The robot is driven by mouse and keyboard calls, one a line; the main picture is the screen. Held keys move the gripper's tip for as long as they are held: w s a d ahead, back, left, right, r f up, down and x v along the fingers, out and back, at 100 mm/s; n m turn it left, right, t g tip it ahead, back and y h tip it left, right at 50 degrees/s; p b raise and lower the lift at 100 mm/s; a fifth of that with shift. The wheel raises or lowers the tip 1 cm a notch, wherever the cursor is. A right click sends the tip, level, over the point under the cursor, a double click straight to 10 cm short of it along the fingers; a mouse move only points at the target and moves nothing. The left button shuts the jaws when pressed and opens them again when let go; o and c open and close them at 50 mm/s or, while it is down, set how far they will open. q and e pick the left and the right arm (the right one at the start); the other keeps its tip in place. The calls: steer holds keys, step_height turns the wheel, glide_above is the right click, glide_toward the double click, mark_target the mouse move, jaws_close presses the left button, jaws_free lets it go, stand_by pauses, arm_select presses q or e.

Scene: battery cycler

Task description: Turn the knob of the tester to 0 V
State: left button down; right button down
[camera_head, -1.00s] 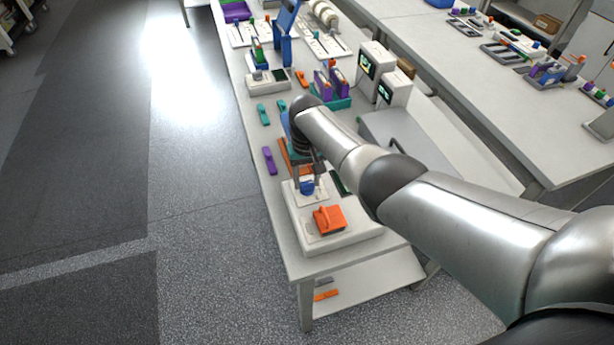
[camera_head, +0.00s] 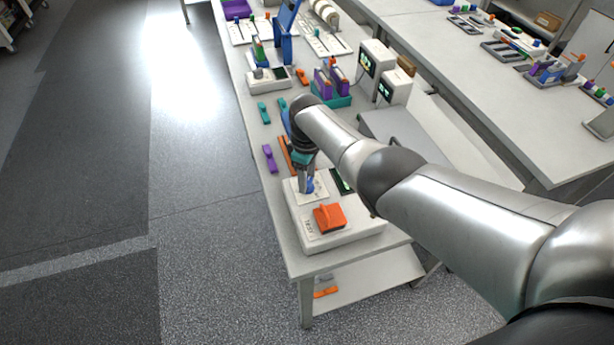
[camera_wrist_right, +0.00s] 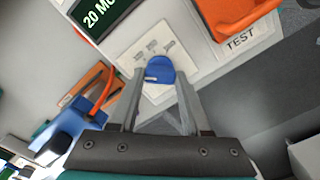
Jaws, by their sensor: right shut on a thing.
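The tester (camera_head: 345,238) is a white box at the near end of the bench. Its round blue knob (camera_head: 309,187) sits on a pale dial plate, mostly hidden by my right gripper (camera_head: 306,186) in the head view. In the right wrist view the knob (camera_wrist_right: 160,70) shows a short white pointer mark towards its lower left. There my right gripper's fingers (camera_wrist_right: 159,82) are shut on the knob, one on each side. The dial's printed marks are too small to read. A dark display (camera_wrist_right: 97,14) shows part of "20 MO". My left gripper is not in view.
A large orange part (camera_head: 329,217) sits on the tester beside the knob, near the word TEST. Orange (camera_head: 286,155) and purple (camera_head: 269,158) pieces lie behind it. A white box with a blue clamp (camera_head: 268,80) stands farther back. Floor to the left is clear.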

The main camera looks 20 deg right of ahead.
steer(key=shift+n, duration=1.2)
steer(key=shift+c, duration=1.8)
jaws_free()
steer(key=shift+r, duration=0.1)
